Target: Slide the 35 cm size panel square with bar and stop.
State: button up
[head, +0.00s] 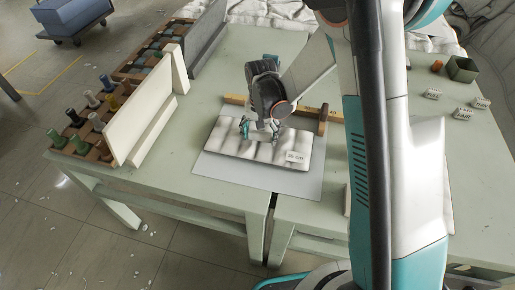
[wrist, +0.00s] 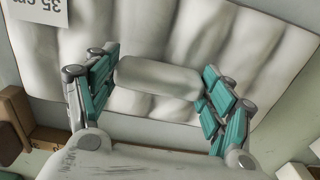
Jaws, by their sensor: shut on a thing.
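The 35 cm size panel (head: 225,143) is a white quilted slab on a grey sheet (head: 240,178) on the table. Its "35 cm" label shows at its front right, and in the wrist view the panel (wrist: 30,62) fills the upper part. My gripper (head: 261,130) is low over the panel's middle. Its teal fingers are shut on a pale rounded grip block (wrist: 157,77) on the panel. The wooden bar (head: 236,99) lies behind the panel, partly hidden by my gripper. The dark brown stop (head: 323,120) stands at its right, apart from the panel's right edge.
A tall cream board (head: 145,112) and a rack of coloured spools (head: 75,143) stand at the left. A grey upright board (head: 208,38) is behind them. My arm hides much of the right side. A dark green box (head: 462,69) and small labelled blocks (head: 432,94) lie far right.

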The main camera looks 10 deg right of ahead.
jog(key=shift+w+d, duration=0.55)
jog(key=shift+w, duration=0.85)
jog(key=shift+w+d, duration=0.6)
jog(key=shift+w, duration=0.8)
jog(key=shift+w+d, duration=0.55)
jog(key=shift+w, duration=0.85)
jog(key=shift+w, duration=0.1)
jog(key=shift+d+b, duration=0.2)
jog(key=shift+b, duration=0.1)
jog(key=shift+s+d, duration=0.25)
jog(key=shift+d, duration=0.4)
jog(key=o, duration=1.3)
jog(key=shift+d, duration=0.15)
jog(key=shift+a+r, duration=0.1)
jog(key=shift+a, duration=0.1)
